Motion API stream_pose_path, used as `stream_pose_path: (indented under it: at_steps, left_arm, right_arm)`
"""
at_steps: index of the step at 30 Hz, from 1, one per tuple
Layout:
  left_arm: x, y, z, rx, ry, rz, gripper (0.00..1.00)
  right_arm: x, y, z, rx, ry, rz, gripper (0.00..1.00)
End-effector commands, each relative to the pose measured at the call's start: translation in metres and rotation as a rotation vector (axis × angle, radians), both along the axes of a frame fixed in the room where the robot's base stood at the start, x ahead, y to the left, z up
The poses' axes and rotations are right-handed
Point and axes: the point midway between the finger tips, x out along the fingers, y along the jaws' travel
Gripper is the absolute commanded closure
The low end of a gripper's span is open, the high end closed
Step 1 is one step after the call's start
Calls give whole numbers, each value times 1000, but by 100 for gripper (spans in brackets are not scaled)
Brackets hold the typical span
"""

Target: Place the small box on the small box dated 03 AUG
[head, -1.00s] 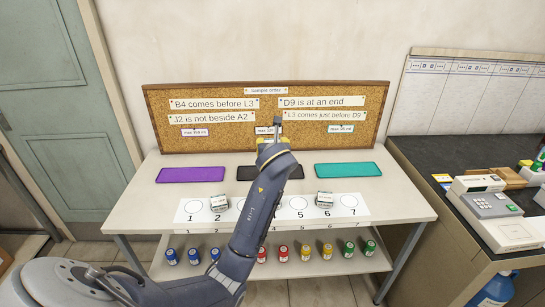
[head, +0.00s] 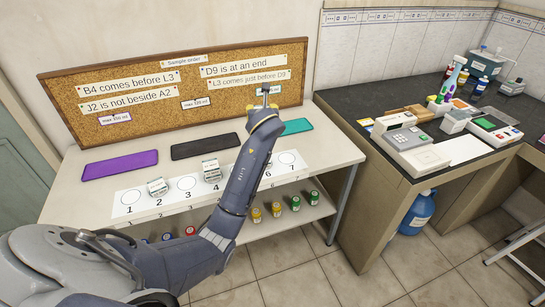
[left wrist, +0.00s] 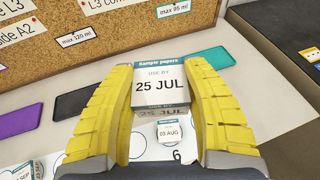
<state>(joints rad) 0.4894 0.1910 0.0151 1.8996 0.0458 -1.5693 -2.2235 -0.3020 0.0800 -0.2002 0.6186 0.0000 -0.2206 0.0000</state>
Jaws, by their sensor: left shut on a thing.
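In the left wrist view, my left gripper (left wrist: 160,78) is shut on a small white box dated 25 JUL (left wrist: 160,86), held between its yellow fingers. The small box dated 03 AUG (left wrist: 168,131) stands on the white strip by number 6, below and just nearer than the held box. The two look apart. In the head view, my left gripper (head: 264,104) is above the right part of the table. My arm hides the 03 AUG box there, and the held box cannot be made out. My right gripper is not in view.
Other small boxes stand on circle 2 (head: 158,187) and circle 4 (head: 211,170). Purple (head: 120,165), black (head: 205,146) and teal (head: 297,126) mats lie behind the numbered strip (head: 127,204). A corkboard (head: 190,80) rises at the back. Coloured jars stand on the lower shelf.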

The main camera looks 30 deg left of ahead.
Motion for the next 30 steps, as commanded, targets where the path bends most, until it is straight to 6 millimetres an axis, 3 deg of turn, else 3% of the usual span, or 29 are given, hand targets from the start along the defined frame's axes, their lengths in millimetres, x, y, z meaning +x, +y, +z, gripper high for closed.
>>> stream_pose_path:
  at_steps: [18,30]
  left_arm:
    - [0,-1,-127,-2,-2,-2,85]
    - [0,-1,-155,-2,-4,-2,85]
  right_arm:
    - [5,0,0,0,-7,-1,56]
    - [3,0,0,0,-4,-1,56]
